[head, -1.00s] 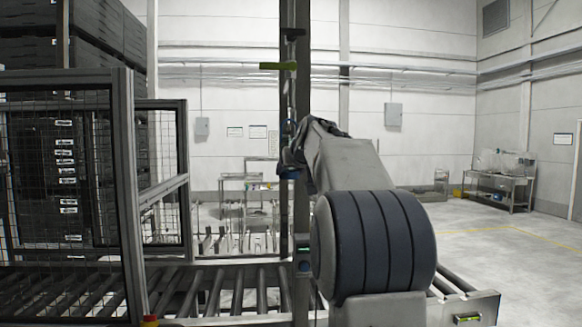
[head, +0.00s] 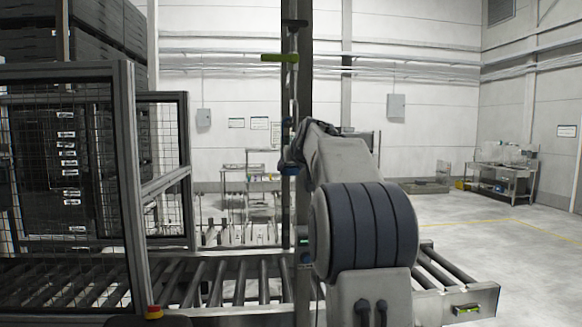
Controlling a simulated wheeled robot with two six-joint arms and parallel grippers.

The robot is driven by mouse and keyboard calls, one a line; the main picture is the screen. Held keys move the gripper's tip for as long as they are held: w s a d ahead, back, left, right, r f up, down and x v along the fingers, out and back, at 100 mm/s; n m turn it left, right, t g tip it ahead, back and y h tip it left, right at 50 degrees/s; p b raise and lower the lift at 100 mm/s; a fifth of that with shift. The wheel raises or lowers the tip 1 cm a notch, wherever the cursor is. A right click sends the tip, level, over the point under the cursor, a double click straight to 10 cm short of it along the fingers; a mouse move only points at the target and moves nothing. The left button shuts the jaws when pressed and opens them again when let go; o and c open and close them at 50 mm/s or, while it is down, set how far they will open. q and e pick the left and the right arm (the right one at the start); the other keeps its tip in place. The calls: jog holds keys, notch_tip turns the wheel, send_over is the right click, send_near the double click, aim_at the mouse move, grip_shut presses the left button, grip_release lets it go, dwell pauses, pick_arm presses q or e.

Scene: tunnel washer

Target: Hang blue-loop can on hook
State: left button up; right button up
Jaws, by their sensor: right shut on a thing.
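My right arm reaches from the lower right to a dark upright post (head: 304,100). My right gripper (head: 291,162) is at its far end, small and dark against the post. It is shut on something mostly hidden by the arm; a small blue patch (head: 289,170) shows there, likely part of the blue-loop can. Above the gripper, a yellow-green bar (head: 280,58) sticks out left of the post, and a chain-like strand (head: 292,88) hangs below it. I cannot make out a hook's shape or whether the can touches it. My left gripper is not in view.
A roller conveyor (head: 190,283) runs across the front, behind my arm. A mesh fence (head: 128,160) stands at the left before stacked dark crates. A red-and-yellow button (head: 153,312) is at the lower left. Open floor (head: 470,225) and a metal table (head: 505,170) lie at the right.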

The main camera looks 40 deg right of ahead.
dwell(0.3)
jog(key=o, duration=1.5)
jog(key=shift+c, duration=0.2)
jog(key=shift+s+a, duration=0.1)
jog(key=b+v, duration=0.4)
jog(key=v, duration=0.6)
jog(key=shift+r, duration=0.15)
jog(key=shift+a, duration=0.1)
